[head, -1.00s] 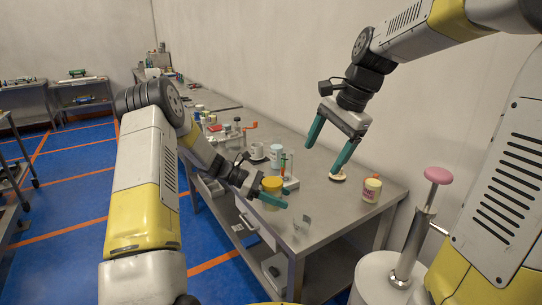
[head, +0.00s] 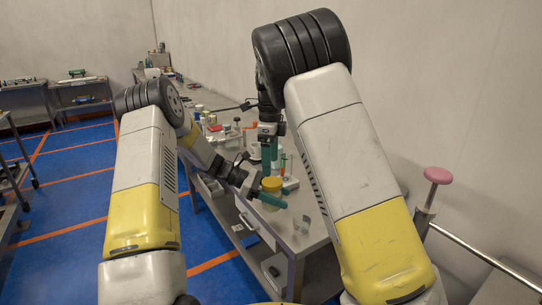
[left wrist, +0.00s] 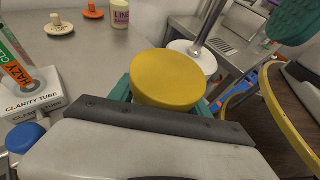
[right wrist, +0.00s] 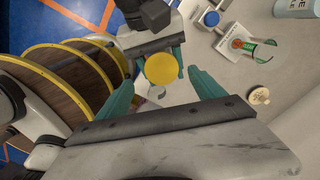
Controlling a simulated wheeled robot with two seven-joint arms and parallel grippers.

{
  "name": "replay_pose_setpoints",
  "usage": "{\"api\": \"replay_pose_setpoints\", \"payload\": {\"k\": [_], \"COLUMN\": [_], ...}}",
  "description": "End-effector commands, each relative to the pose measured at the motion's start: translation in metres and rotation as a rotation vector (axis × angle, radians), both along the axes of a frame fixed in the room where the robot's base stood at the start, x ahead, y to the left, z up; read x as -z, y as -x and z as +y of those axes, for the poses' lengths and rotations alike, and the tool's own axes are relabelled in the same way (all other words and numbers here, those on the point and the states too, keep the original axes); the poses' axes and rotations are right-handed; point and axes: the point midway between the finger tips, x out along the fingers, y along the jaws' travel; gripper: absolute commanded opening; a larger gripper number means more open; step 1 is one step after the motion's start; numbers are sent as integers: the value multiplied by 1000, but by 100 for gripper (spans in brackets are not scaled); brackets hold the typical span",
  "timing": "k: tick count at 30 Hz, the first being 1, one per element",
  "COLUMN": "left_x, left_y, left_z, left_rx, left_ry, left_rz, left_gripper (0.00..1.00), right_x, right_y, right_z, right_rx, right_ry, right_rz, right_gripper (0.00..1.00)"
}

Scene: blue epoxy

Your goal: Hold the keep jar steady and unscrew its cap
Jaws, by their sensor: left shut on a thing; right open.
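The keep jar shows mainly as its round yellow cap (head: 271,184), near the table's front edge; the cap also shows in the left wrist view (left wrist: 168,79) and the right wrist view (right wrist: 161,68). My left gripper (head: 268,197) is shut on the jar below the cap, with its teal fingers on either side. The cap is on the jar, and most of the jar body is hidden. My right gripper (right wrist: 163,92) is open and empty. Its fingers are spread on either side of the cap's line of sight, and the cap is beyond their tips, apart from them.
A clarity tube box (left wrist: 32,95) with a green tube stands beside the jar, with a blue-capped thing (left wrist: 25,137) near it. A labelled bottle (left wrist: 121,12) and a stopper (left wrist: 60,26) stand farther along the grey table. My right arm hides much of the table's right side.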

Motion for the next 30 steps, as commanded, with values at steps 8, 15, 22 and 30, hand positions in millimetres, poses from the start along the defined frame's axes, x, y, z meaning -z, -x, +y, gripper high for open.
{"api": "replay_pose_setpoints", "payload": {"k": [8, 15, 22, 30], "left_x": [0, 0, 0, 0], "left_y": [0, 0, 0, 0], "left_z": [0, 0, 0, 0], "left_rx": [0, 0, 0, -1], "left_ry": [1, 1, 1, 0], "left_rz": [-1, -1, -1, 0], "left_gripper": [0, 0, 0, 0], "right_x": [44, 63, 64, 64], "right_y": [1, 1, 1, 1], "right_z": [-1, -1, -1, -1], "right_rx": [-1, -2, -2, -2], "right_ry": [1, -1, -1, -1], "right_rz": [2, 0, 0, 1], "right_gripper": [78, 78, 78, 35]}}
